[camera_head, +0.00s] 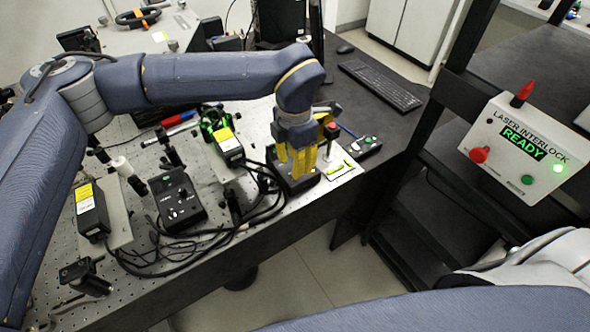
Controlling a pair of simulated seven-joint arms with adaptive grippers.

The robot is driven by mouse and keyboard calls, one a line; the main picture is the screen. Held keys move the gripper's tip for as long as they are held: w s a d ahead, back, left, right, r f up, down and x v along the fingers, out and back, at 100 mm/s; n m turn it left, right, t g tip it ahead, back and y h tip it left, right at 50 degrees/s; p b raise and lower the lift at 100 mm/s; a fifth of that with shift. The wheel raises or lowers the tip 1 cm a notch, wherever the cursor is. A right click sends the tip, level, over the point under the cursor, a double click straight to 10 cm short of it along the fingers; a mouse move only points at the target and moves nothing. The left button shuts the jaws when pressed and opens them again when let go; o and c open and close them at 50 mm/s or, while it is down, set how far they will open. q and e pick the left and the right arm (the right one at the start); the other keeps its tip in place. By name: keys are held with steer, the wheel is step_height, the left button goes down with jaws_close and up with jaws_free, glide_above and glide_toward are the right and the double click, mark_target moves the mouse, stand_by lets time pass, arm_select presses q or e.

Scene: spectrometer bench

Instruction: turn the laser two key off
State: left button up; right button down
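My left gripper (299,172) reaches down with yellow fingers onto a black control box (312,184) near the front edge of the optical bench. The fingers cover most of that box, and I cannot make out a key there. Whether the fingers are apart or closed on something is unclear. A second black control box (178,201) with small knobs lies to the left, clear of the gripper. I cannot tell from labels which box belongs to laser two. My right gripper is not in view.
A laser interlock panel (526,150) reads READY in green at the right. Cables (205,246) run along the bench front. Laser heads with yellow labels stand at the left (91,211) and centre (228,146). A red-topped button (331,130) stands just right of the gripper.

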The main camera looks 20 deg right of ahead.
arm_select(q)
steer(key=shift+f, duration=1.75)
steer(key=shift+c, duration=0.6)
jaws_close()
